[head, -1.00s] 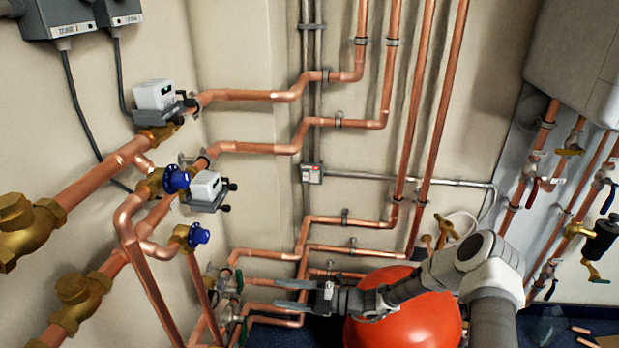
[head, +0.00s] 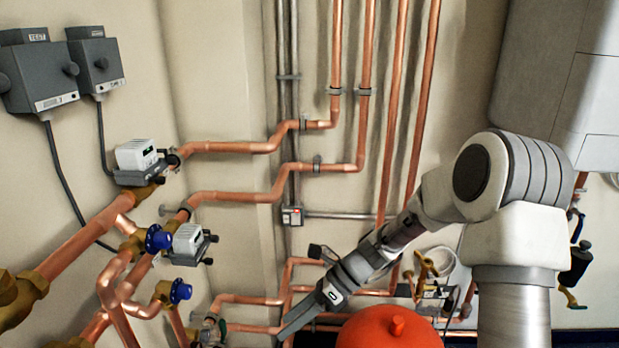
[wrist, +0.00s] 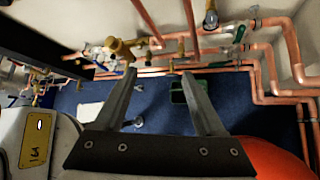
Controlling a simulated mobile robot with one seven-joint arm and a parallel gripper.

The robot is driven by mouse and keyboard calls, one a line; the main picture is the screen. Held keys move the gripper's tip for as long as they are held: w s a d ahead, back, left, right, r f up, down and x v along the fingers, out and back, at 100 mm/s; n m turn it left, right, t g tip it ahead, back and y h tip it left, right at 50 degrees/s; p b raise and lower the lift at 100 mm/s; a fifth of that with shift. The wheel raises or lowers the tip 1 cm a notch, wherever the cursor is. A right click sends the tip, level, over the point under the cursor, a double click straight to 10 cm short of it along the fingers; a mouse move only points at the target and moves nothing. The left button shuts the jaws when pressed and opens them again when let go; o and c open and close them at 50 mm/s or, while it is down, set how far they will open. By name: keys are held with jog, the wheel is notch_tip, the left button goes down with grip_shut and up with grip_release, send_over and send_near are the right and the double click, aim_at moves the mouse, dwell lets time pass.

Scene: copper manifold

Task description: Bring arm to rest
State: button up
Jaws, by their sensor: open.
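My gripper (head: 292,325) is at the lower middle of the head view, pointing down and to the left in front of the lower copper pipes. In the wrist view my gripper (wrist: 156,92) shows two grey fingers spread apart with nothing between them. Beyond the fingertips lie a blue floor (wrist: 155,118) and copper pipes. My arm comes in from the right side of the head view with its elbow raised. The gripper seems apart from the pipes, though its exact distance to them cannot be told.
A red vessel (head: 390,330) stands just below my forearm. Copper pipes (head: 230,198) run along the wall at the left and back. Valves with blue caps (head: 158,238) stick out at the left. A grey boiler casing (head: 560,80) hangs at the upper right.

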jog(key=s+d+r+n+t+h+p, duration=0.2)
jog(key=s+d+r+n, duration=0.3)
jog(key=r, duration=0.4)
jog(key=s+d+r+n+t+h+p, duration=0.2)
jog(key=s+d+r+n, duration=0.4)
jog(key=r+n, duration=0.3)
jog(key=s+d+r+n+t+h+p, duration=0.3)
jog(key=s+d+r+n+t+h, duration=0.1)
jog(key=r, duration=0.5)
jog(key=shift+s+d+r+n+t+h, duration=0.15)
jog(key=shift+s+d+n+t+h, duration=0.15)
jog(key=shift+s+d+n+h, duration=0.85)
jog(key=shift+s+d+n+y, duration=0.1)
jog(key=shift+s+n+y, duration=0.15)
jog(key=shift+n, duration=0.1)
